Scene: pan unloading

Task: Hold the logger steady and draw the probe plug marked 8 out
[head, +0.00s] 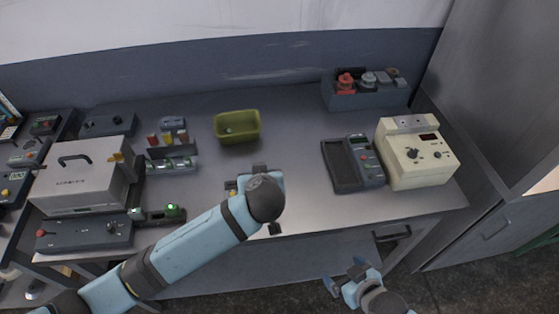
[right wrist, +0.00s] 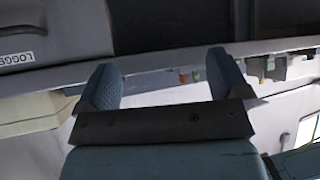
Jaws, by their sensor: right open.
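I cannot pick out the logger or a plug marked 8 for certain. A small item with yellow parts (head: 232,190) is mostly hidden behind my left wrist at the table's front. My left gripper (head: 262,170) points down there; its fingers are largely covered by the wrist, so its jaws and any contact cannot be made out. My right gripper (head: 346,276) is open and empty, in front of the table's edge and low at the right. In the right wrist view its two fingers (right wrist: 162,75) stand wide apart with nothing between them.
A drawer front with a handle (head: 393,234) is under the table; a label beginning "LOGGE" (right wrist: 17,58) shows in the wrist view. A dark handheld unit (head: 372,175), a cream box (head: 415,165), a green bin (head: 238,137) and a grey case (head: 80,183) stand on the table.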

